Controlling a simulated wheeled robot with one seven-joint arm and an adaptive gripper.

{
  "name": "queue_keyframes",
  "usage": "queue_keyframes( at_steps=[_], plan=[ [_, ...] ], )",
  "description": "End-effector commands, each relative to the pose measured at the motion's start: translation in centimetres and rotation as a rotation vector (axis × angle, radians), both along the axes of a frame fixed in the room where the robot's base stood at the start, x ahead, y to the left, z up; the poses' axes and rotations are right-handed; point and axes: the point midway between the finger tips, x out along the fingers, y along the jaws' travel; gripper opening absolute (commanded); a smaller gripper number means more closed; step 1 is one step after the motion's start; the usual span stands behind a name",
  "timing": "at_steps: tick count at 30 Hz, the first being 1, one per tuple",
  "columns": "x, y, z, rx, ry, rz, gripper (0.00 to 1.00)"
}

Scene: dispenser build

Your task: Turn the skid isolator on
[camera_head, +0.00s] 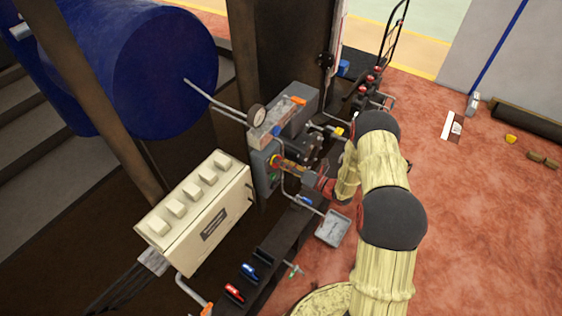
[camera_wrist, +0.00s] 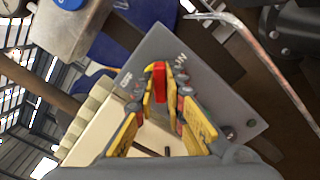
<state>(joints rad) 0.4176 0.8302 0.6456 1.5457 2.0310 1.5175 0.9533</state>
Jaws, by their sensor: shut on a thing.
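The skid isolator is a grey box (camera_head: 262,172) on the skid; its grey face (camera_wrist: 210,92) fills the middle of the wrist view. A red handle (camera_wrist: 158,82) stands out from that face, about upright in the wrist picture. My gripper (camera_wrist: 166,90), with yellow and grey fingers, is shut on the red handle, one finger on each side. In the head view my gripper (camera_head: 292,166) reaches the box from the right and largely hides the handle.
A cream cabinet (camera_head: 200,215) stands left of the isolator. A pressure gauge (camera_head: 257,116) and pipes are above it. A blue drum (camera_head: 140,70) is at upper left. Small red and blue handled valves (camera_head: 234,292) are below. The red floor at right is mostly open.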

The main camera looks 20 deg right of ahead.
Motion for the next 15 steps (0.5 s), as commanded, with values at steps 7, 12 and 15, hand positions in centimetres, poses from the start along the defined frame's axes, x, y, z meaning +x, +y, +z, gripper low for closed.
queue_keyframes(
  at_steps=[7, 12, 15],
  plan=[
    [0.07, -0.13, 0.01, 0.178, 0.148, -0.002, 0.0],
    [0.08, -0.16, -0.1, 0.296, 0.246, -0.002, 0.0],
    [0.08, -0.16, -0.17, 0.36, 0.298, -0.002, 0.0]
  ],
)
